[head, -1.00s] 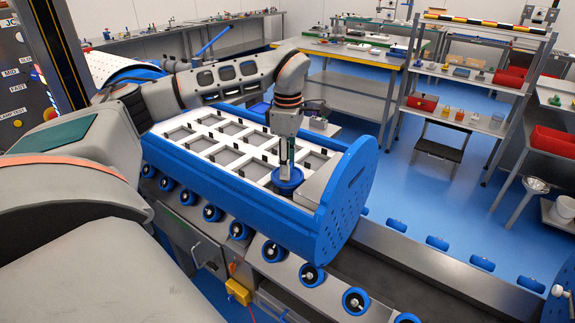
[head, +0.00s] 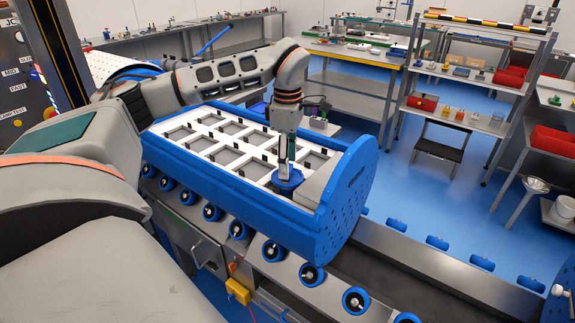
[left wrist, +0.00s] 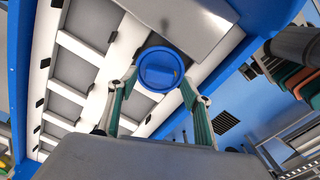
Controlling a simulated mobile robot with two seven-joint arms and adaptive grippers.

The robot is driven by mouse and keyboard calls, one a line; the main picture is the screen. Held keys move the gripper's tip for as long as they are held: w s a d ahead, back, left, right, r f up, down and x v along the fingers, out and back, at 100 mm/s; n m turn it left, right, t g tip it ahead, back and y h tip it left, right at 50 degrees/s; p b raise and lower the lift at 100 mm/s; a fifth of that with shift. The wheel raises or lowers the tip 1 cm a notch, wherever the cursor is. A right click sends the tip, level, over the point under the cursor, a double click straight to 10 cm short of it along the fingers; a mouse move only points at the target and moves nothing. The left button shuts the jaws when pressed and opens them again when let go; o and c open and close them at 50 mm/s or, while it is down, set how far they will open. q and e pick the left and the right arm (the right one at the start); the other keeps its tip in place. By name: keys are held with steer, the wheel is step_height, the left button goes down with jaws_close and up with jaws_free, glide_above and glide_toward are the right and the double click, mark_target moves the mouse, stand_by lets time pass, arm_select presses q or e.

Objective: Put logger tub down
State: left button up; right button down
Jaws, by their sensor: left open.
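The logger tub (head: 289,186) is a small round blue tub. It sits on the white slotted top of the blue carrier (head: 329,221), near its right end and beside a grey plate. My left gripper (head: 287,168) is directly above the tub, pointing down. In the left wrist view the tub's round blue lid (left wrist: 161,69) shows between the spread fingertips of the gripper (left wrist: 159,82). The fingers are open, with a gap showing on the right side. The tub's underside is hidden. My right gripper is not in view.
The carrier rests on a conveyor with blue rollers (head: 273,251), and its rail runs on to the right. The carrier's other slots look empty. A shelf rack (head: 455,117) and worktables (head: 352,96) stand behind, with open blue floor between.

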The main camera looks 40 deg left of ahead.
arm_select(q)
step_height(320, 180, up, 11)
steer(key=shift+f, duration=0.2)
stand_by(0.6)
steer(key=shift+s, duration=0.1)
